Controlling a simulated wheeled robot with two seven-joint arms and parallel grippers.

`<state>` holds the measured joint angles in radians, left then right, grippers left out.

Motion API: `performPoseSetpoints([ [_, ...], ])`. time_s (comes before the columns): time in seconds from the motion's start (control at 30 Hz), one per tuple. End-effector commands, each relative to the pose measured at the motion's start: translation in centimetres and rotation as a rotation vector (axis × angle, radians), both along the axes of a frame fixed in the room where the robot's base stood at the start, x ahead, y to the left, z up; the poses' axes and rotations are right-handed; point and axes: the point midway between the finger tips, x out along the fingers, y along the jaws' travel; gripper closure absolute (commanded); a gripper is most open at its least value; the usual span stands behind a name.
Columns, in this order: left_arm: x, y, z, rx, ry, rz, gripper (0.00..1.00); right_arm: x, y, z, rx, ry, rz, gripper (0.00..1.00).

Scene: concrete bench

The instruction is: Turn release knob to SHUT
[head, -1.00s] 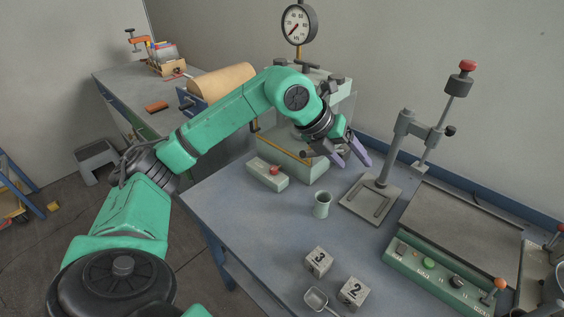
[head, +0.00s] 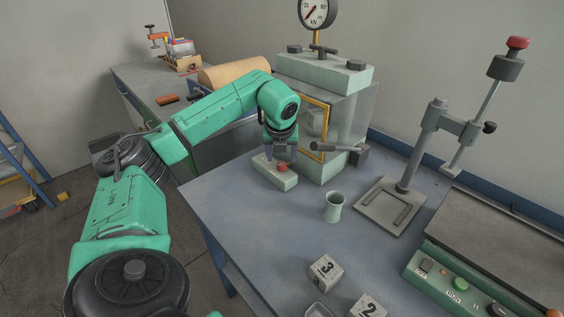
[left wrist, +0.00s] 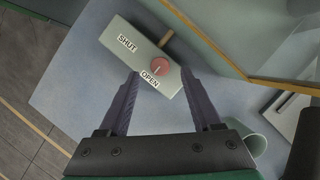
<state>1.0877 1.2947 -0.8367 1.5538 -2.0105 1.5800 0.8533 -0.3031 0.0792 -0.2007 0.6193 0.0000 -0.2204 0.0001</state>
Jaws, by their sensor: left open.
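The release knob (head: 283,167) is a small red round knob on a pale green box on the bench, in front of the glass-sided chamber. In the left wrist view the knob (left wrist: 160,65) sits nearer the OPEN label than the SHUT label on the box (left wrist: 139,46); a short pale mark shows on its face, pointing towards the OPEN side. My left gripper (head: 280,152) is over the box, pointing down. In the left wrist view its open fingers (left wrist: 160,76) stand on either side of the knob's near side, with nothing held. Their height above the box is hard to judge. My right gripper is out of view.
The chamber (head: 345,110) with its yellow-framed front and grey handle stands close behind the box. A green cup (head: 334,206) stands to the right, near a metal stand (head: 392,207). Numbered cubes (head: 326,271) lie in front. The bench left of them is clear.

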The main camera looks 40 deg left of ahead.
Motion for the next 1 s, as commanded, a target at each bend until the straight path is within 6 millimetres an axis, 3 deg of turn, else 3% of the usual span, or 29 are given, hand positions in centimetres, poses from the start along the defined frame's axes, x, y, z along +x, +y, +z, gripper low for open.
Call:
performPoseSetpoints([
  [0.2, 0.9, 0.7, -3.0, -0.001, 0.000, -0.001, 0.34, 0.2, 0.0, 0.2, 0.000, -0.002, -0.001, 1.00],
  [0.47, 1.1, 0.8, -3.3, 0.000, -0.002, -0.002, 0.34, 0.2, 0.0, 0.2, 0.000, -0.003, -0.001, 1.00],
  [0.63, 1.0, 0.8, -3.2, -0.001, -0.001, -0.002, 0.96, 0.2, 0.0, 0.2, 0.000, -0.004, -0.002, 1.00],
  [0.67, 1.0, 0.8, -3.2, -0.001, -0.001, -0.002, 1.00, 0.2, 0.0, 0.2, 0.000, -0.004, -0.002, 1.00],
  [1.0, 1.0, 0.9, -3.3, -0.001, 0.000, -0.030, 1.00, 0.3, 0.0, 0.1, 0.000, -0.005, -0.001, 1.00],
])
